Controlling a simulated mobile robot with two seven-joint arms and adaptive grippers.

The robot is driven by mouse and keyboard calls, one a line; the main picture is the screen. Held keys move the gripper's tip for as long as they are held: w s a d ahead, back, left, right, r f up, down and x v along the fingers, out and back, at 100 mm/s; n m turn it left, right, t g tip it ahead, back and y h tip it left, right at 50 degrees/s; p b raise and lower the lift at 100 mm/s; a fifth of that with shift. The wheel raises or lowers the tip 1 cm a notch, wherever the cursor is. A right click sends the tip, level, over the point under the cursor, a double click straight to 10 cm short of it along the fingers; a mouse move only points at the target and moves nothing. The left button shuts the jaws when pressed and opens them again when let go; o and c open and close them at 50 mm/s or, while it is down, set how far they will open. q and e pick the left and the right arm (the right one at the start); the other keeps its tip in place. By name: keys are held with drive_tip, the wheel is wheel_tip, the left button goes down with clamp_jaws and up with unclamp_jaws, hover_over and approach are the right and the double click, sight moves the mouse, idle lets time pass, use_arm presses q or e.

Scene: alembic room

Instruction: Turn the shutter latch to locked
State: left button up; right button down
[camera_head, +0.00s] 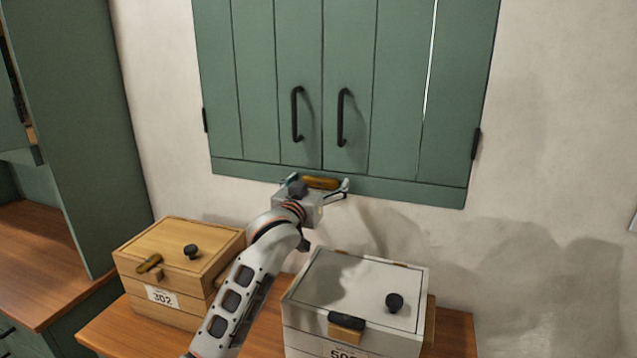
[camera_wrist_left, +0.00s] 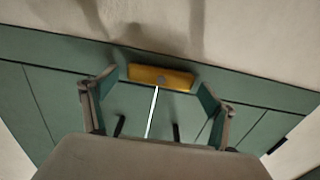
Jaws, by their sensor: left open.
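The shutter latch (camera_head: 321,183) is a yellow-brown bar on the lower rail of the green shutters (camera_head: 350,60). It lies roughly level across the line where the two shutter doors meet. In the left wrist view the latch (camera_wrist_left: 160,77) shows a small round pivot at its middle. My left gripper (camera_head: 317,187) is at the latch, with its fingers spread to either side. In the left wrist view my left gripper (camera_wrist_left: 160,88) is open, and gaps show between the fingers and the latch ends. My right gripper is not in view.
A wooden box (camera_head: 190,240) marked 302 stands left of my arm on a wooden table (camera_head: 455,335). A pale box (camera_head: 350,285) with a black knob stands right of it. Two black handles (camera_head: 297,115) are above the latch. Bare wall is at right.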

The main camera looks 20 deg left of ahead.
use_arm(q)
drive_tip(key=c, duration=1)
drive_tip(key=shift+c, duration=0.5)
